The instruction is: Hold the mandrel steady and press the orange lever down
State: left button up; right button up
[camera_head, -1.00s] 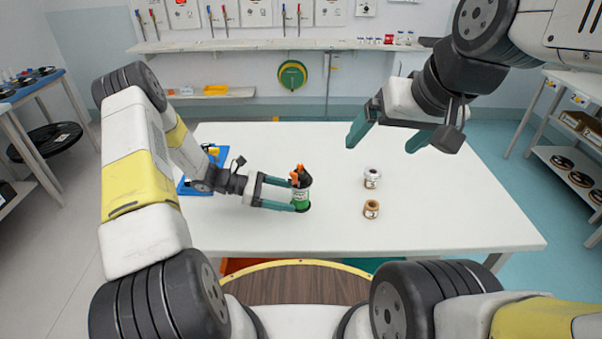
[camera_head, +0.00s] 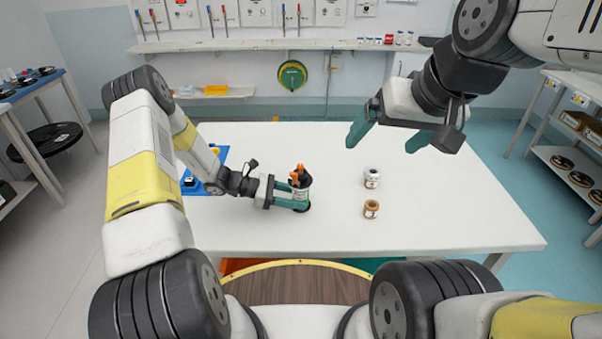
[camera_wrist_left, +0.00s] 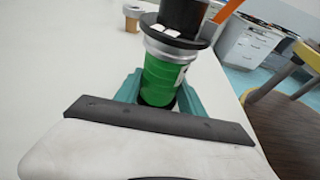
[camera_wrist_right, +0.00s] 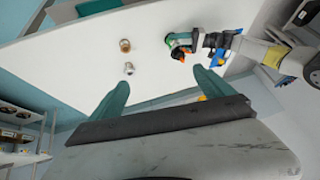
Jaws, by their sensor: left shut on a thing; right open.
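The mandrel (camera_wrist_left: 165,80) is a green cylinder with a silver collar and black top, standing upright on the white table. The orange lever (camera_head: 297,172) sits at its top and stands raised; part of it shows at the top edge of the left wrist view (camera_wrist_left: 228,11). My left gripper (camera_head: 303,198) is shut on the mandrel's green body, one finger on each side. The fingers hide part of the body in the head view. My right gripper (camera_head: 397,142) is open and empty, held above the table to the right of and behind the mandrel.
A white spool (camera_head: 371,179) and a tan spool (camera_head: 371,210) stand on the table (camera_head: 440,215) right of the mandrel. A blue tray (camera_head: 222,153) lies at the left, partly hidden by my left arm. The table's right side is clear.

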jog(key=shift+w, duration=0.15)
jog(key=c, duration=0.6)
jog(key=w+n, duration=0.1)
jog(key=w+a+n+g, duration=0.1)
jog(key=w, duration=0.1)
jog(key=w+a+r+n+g, duration=0.1)
jog(key=w, duration=0.1)
jog(key=shift+w, duration=0.25)
grip_shut()
jog(key=w+a+f+n+g, duration=0.3)
jog(key=w+a+f+n, duration=0.1)
jog(key=w, duration=0.4)
jog(key=w+a+f+n+g+h, duration=0.1)
jog(key=w+a+f+n+g, duration=0.2)
jog(key=w+a+f+n, duration=0.2)
jog(key=w+a+f, duration=0.2)
jog(key=w+a, duration=0.1)
jog(key=w, duration=0.1)
jog(key=shift+w+a+f+n+g, duration=0.15)
jog(key=shift+w+f+n+g, duration=0.1)
jog(key=shift+f+n+g, duration=0.05)
